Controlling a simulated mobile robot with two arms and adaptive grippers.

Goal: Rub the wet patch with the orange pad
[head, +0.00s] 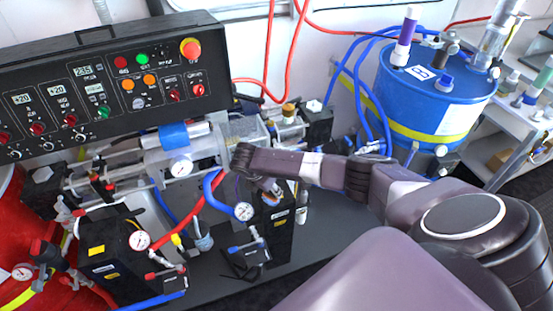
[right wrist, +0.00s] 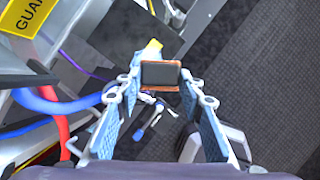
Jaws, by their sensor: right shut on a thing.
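My right gripper (right wrist: 160,78) shows in the right wrist view with its blue-lined fingers closed on the sides of a small block. The block is the orange pad (right wrist: 160,74), with a dark face and a thin orange rim. In the head view my right arm reaches in from the right, and its gripper (head: 268,188) points down among the hoses and pump parts, largely hidden. The pad cannot be made out clearly there. I cannot make out the wet patch in either view. My left gripper is not in view.
A control panel (head: 110,85) stands at the back left, above a clear cylinder with gauges. A blue drum (head: 430,90) stands at the right behind my arm. A blue hose (right wrist: 60,103) and a red hose run close by the gripper. Dark floor (right wrist: 265,80) lies open beyond it.

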